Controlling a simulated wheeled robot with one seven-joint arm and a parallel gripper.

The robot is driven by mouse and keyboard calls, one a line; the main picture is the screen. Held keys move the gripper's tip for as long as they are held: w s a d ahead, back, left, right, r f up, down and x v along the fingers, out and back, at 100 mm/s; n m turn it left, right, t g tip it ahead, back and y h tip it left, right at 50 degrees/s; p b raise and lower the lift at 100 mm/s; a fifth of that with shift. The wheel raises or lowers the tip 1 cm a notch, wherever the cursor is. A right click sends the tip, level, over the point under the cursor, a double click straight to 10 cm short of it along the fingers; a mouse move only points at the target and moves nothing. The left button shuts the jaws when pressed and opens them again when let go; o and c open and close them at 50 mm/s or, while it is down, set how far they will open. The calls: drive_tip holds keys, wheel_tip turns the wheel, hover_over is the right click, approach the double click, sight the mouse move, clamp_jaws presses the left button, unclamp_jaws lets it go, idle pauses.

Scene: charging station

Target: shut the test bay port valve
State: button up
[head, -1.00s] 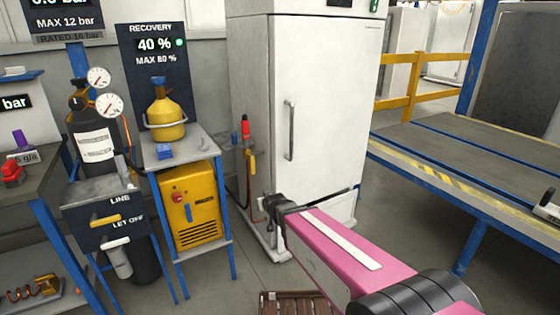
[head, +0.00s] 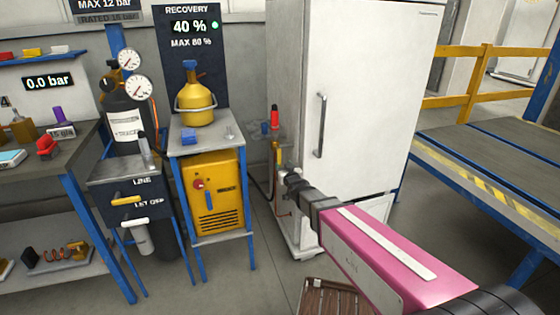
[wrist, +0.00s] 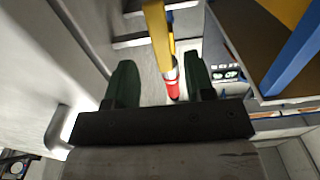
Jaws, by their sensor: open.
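The port valve is on the side of the white cabinet (head: 350,90). Its yellow lever (head: 277,153) hangs upright below a red-topped fitting (head: 275,118). In the wrist view the yellow lever (wrist: 157,28) runs down between my fingers in the picture, with a red part (wrist: 173,89) at its lower end. My gripper (head: 288,178) is just below and to the right of the lever in the head view. In the wrist view its two dark green fingers (wrist: 160,65) are open, one on each side of the lever's line. I cannot tell whether they touch it.
A small table (head: 200,146) with a yellow cylinder (head: 194,102) and a yellow recovery unit (head: 213,195) stands left of the cabinet. A platform (head: 490,170) and yellow railing (head: 470,75) are at right. A wooden crate (head: 328,298) is on the floor below my arm.

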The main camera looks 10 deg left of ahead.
sight(279, 160)
drive_tip(key=x, duration=0.6)
drive_tip(key=shift+w+a, duration=0.15)
drive_tip(key=shift+w, duration=0.1)
clamp_jaws()
